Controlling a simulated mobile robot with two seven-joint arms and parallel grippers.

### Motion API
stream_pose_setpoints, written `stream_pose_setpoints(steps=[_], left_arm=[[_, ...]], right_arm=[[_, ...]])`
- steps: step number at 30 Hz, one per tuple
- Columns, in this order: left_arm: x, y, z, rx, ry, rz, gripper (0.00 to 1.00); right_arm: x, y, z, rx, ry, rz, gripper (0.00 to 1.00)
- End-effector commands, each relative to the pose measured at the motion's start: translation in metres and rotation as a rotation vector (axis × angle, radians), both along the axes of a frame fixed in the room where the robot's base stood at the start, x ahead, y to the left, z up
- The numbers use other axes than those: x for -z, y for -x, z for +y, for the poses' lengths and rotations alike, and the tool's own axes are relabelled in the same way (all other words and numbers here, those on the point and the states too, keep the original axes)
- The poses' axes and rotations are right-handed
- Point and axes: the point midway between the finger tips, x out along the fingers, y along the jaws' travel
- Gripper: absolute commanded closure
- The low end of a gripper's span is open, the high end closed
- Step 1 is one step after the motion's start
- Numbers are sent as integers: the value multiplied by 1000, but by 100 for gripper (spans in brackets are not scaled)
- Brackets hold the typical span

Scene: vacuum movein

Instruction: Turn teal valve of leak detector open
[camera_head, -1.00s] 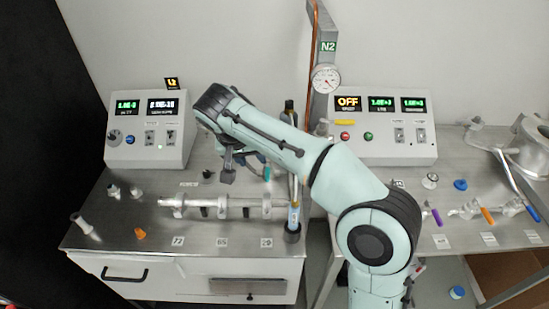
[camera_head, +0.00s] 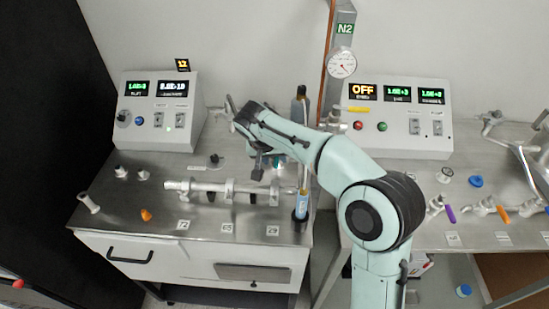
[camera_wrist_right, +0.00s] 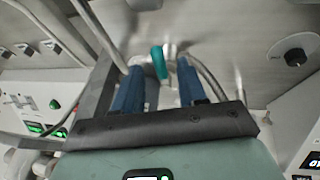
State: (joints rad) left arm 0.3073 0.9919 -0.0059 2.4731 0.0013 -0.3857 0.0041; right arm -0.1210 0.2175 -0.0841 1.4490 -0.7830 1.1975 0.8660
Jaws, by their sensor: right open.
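The teal valve handle (camera_wrist_right: 159,62) shows in the right wrist view, on a metal fitting. My right gripper (camera_wrist_right: 160,72) is open, with its two blue fingers on either side of the handle; I cannot tell whether they touch it. In the head view my right gripper (camera_head: 268,162) hangs over the left cart, behind the metal tube manifold (camera_head: 205,188), and its fingers are partly hidden by the wrist. The console with green and white readouts (camera_head: 160,112) stands at the left back of this cart. My left gripper is not in view.
A blue-labelled upright bottle (camera_head: 301,204) stands at the cart's right front corner. An orange piece (camera_head: 146,215) and small metal fittings lie at left. The right bench holds an "OFF" console (camera_head: 400,115), a purple-handled valve (camera_head: 450,213) and an orange-handled one (camera_head: 503,214).

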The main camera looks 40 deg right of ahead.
Motion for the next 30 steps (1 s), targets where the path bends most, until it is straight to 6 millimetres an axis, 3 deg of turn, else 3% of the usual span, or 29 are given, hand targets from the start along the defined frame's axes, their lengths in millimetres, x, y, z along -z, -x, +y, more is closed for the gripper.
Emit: stream_pose_setpoints(steps=[12,16,30], left_arm=[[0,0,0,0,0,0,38],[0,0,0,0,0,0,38],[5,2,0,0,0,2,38]], right_arm=[[8,-2,-3,0,-1,-1,59],[8,-2,-3,0,-1,-1,100],[8,2,-7,-67,-1,-3,100]])
